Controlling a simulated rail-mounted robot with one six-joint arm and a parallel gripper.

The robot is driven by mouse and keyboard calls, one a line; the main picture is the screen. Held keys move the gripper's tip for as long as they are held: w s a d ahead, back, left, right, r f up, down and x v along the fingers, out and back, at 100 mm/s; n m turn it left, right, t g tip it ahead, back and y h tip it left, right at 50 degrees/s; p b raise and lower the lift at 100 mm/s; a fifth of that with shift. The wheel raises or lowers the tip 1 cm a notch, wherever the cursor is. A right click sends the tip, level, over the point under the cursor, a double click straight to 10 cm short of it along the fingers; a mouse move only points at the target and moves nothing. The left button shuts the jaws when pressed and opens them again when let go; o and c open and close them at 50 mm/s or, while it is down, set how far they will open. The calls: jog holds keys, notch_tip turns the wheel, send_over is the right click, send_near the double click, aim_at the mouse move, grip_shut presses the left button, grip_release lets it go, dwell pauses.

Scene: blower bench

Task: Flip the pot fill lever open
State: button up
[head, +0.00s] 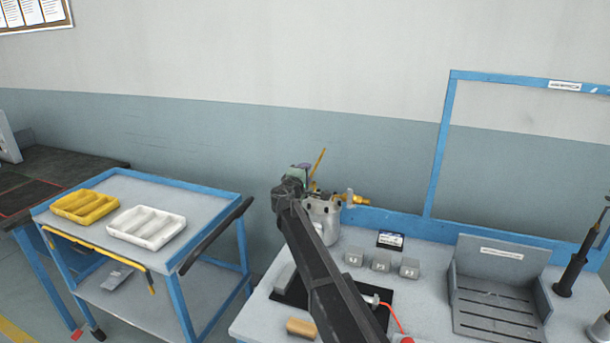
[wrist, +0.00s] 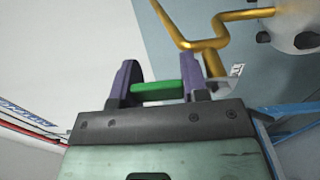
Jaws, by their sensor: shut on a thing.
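The metal pot (head: 324,216) stands upright at the back of the bench, with brass fittings (head: 355,198) on its right side. A thin yellow rod (head: 318,164) rises above it. My gripper (head: 305,174) is at the pot's top, and my arm hides part of the pot. In the wrist view, the purple fingers of my gripper (wrist: 165,86) are shut on a green bar (wrist: 156,88) that spans between them. I take it for the lever's grip, but its joint to the pot is hidden. A bent brass pipe (wrist: 199,42) passes just beyond the fingers.
Small grey blocks (head: 381,262) and a grey slotted holder (head: 500,288) are on the bench right of the pot. A blue frame (head: 438,150) rises behind. A blue cart (head: 190,200) with a yellow tray (head: 84,206) and a white tray (head: 146,228) stands left, across a gap.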

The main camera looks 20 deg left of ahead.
jog(key=o, duration=0.9)
jog(key=shift+o, duration=0.2)
jog(key=shift+s, duration=0.15)
jog(key=s, duration=1)
jog(key=shift+s+d, duration=0.3)
